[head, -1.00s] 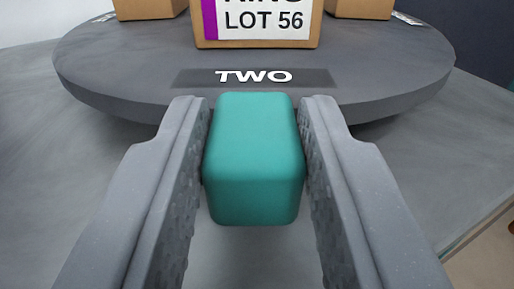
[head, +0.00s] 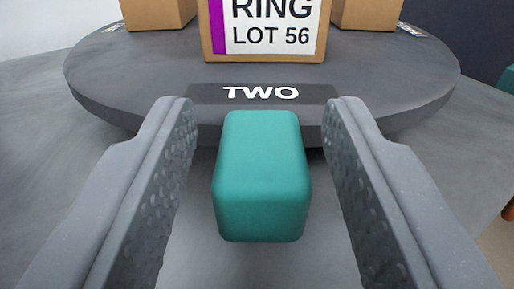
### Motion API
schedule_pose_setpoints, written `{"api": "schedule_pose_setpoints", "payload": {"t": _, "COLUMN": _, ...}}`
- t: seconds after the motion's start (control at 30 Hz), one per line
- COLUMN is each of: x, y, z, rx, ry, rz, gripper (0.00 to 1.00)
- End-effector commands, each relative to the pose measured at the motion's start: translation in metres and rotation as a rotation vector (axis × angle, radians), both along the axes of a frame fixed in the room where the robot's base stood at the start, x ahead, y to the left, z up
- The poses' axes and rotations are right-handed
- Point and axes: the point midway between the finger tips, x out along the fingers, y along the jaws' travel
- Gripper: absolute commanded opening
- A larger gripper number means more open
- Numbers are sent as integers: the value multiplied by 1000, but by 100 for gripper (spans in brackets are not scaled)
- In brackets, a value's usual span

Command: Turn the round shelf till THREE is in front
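The round shelf (head: 120,85) is a grey disc across the upper part of the head view. Its front label TWO (head: 261,93) faces me; I cannot read the labels partly showing at its left and right edges. A teal block-shaped handle (head: 261,175) sticks out toward me below the TWO label. My gripper (head: 262,115) is open, with one finger on each side of the teal handle and a visible gap on both sides. How the handle joins the shelf is hidden.
A cardboard box (head: 266,28) labelled RING LOT 56 stands on the shelf behind TWO. Other boxes stand to its left (head: 158,12) and right (head: 366,12). A teal piece (head: 507,78) shows at the right edge. A grey surface lies below the shelf.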

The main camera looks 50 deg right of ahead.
Motion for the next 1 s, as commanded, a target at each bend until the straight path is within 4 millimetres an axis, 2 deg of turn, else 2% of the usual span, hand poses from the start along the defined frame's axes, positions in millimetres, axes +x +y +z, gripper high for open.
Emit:
{"api": "schedule_pose_setpoints", "payload": {"t": 0.47, "x": -6, "y": 4, "z": -5, "rx": 8, "ry": 8, "rz": -1, "gripper": 49}}
{"api": "schedule_pose_setpoints", "payload": {"t": 1.0, "x": -53, "y": 56, "z": -6, "rx": 9, "ry": 10, "rz": 1, "gripper": 49}}
